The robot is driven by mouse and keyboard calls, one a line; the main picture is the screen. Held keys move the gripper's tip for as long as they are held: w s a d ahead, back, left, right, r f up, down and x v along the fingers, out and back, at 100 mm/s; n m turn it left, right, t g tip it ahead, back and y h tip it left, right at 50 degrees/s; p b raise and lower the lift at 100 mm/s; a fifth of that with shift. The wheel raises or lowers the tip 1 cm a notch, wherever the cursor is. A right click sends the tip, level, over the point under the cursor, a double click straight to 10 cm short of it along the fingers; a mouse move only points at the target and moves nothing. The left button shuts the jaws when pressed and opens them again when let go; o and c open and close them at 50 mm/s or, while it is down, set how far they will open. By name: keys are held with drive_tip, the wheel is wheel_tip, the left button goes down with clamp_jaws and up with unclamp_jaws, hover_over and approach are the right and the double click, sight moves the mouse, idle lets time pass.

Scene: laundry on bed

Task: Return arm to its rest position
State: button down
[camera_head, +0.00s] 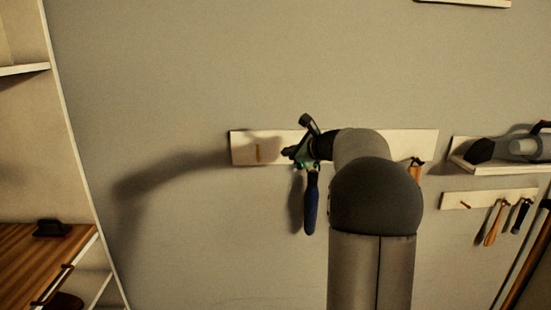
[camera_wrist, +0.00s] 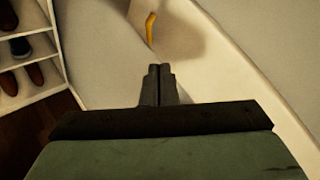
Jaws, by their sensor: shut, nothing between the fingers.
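My arm reaches up to a pale peg board (camera_head: 425,143) on the wall. An orange-brown peg (camera_head: 258,153) stands on the board left of the gripper. The peg also shows in the wrist view (camera_wrist: 150,30), beyond the fingertips and apart from them. A blue-handled item (camera_head: 311,205) hangs just below my wrist; its upper end is hidden.
An orange item (camera_head: 415,170) hangs partly hidden behind my arm. At right are a shelf with a handheld appliance (camera_head: 525,145) and a lower rack (camera_head: 465,200) with hanging brushes. A shelf unit (camera_head: 75,150) stands at left. Shoes (camera_wrist: 20,47) show in the wrist view. Wall between is clear.

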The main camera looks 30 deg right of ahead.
drive_tip(key=shift+d+b+v, duration=0.15)
drive_tip(key=shift+b+v, duration=0.05)
drive_tip(key=shift+v, duration=0.95)
drive_tip(key=shift+d+b+v, duration=0.15)
drive_tip(key=shift+v, duration=1)
drive_tip(key=s+a+f+n+g+y, duration=0.1)
drive_tip(key=s+a+f+n+g, duration=0.4)
drive_tip(key=a, duration=0.6)
drive_tip(key=s+a+f+n+g, duration=0.2)
drive_tip(key=s+a+f+n, duration=0.45)
drive_tip(key=a, duration=0.45)
drive_tip(key=s+a+f+n+g+h, duration=0.1)
drive_tip(key=s+a+f+n+g, duration=0.1)
drive_tip(key=s+f+n, duration=0.2)
drive_tip(key=s+a+f+n+g+h, duration=0.1)
drive_tip(key=s+f+n, duration=0.3)
drive_tip(key=s, duration=0.7)
drive_tip(key=s+a+f+n+g+h, duration=0.2)
drive_tip(key=s+a+f+n, duration=0.1)
drive_tip(key=s+n, duration=0.5)
drive_tip(key=shift+s+a+f+g, duration=0.2)
drive_tip(key=shift+a+f+g, duration=0.1)
drive_tip(key=shift+f, duration=0.5)
